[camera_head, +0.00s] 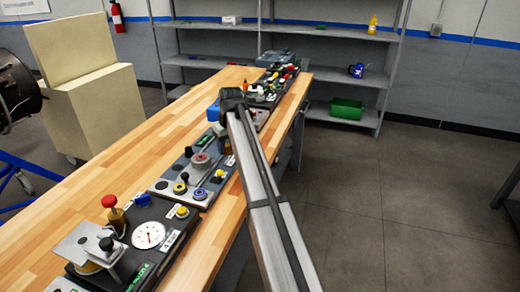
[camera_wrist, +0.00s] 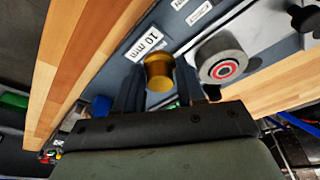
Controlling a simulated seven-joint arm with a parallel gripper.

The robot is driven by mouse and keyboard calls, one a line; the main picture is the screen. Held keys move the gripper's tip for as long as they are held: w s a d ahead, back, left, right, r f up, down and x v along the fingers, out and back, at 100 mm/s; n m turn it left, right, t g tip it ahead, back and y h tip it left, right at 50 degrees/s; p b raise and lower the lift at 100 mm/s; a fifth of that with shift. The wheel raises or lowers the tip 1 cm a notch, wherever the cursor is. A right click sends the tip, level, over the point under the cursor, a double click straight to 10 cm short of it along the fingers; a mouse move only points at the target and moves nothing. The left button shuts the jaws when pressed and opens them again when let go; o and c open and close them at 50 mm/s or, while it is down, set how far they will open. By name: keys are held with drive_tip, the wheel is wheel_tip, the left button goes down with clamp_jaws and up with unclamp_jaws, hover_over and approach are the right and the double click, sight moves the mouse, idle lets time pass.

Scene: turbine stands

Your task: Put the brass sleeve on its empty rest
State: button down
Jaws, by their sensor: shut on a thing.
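The brass sleeve (camera_wrist: 158,72) shows in the wrist view, a short golden cylinder between the two dark fingers of my gripper (camera_wrist: 158,88). The fingers are shut on it. Below or just beyond it lies a blue-grey plate (camera_wrist: 178,38) with a white "10 mm" label (camera_wrist: 145,44). I cannot tell whether the sleeve touches the plate. No empty rest can be made out for certain; the sleeve and fingers cover part of the plate. In the head view my arm hides most of the gripper area.
A grey roller with a red ring (camera_wrist: 221,60) stands close right of the sleeve in the wrist view. In the head view, a dark base with a dial gauge (camera_head: 148,235) sits at the near end of the wooden bench (camera_head: 105,160). Bare wood lies along the bench's left side.

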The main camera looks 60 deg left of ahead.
drive_tip(key=s+a+r+n, duration=0.1)
drive_tip(key=s+a, duration=0.2)
drive_tip(key=s, duration=0.5)
drive_tip(key=s+a+r+n, duration=0.1)
drive_tip(key=s+a, duration=0.2)
drive_tip(key=s, duration=0.6)
hover_over(177, 168)
drive_tip(key=shift+g, duration=0.3)
drive_tip(key=shift+w+d+f, duration=0.1)
drive_tip(key=shift+f, duration=1.15)
drive_tip(key=shift+w+d+f, duration=0.1)
drive_tip(key=shift+f, duration=1.1)
drive_tip(key=shift+f, duration=0.95)
drive_tip(key=shift+d+f, duration=0.15)
drive_tip(key=shift+f, duration=0.2)
drive_tip(key=shift+f+n, duration=0.25)
drive_tip(key=shift+n, duration=0.05)
drive_tip(key=shift+d, duration=0.1)
drive_tip(key=c, duration=0.9)
unclamp_jaws()
drive_tip(key=shift+o, duration=0.2)
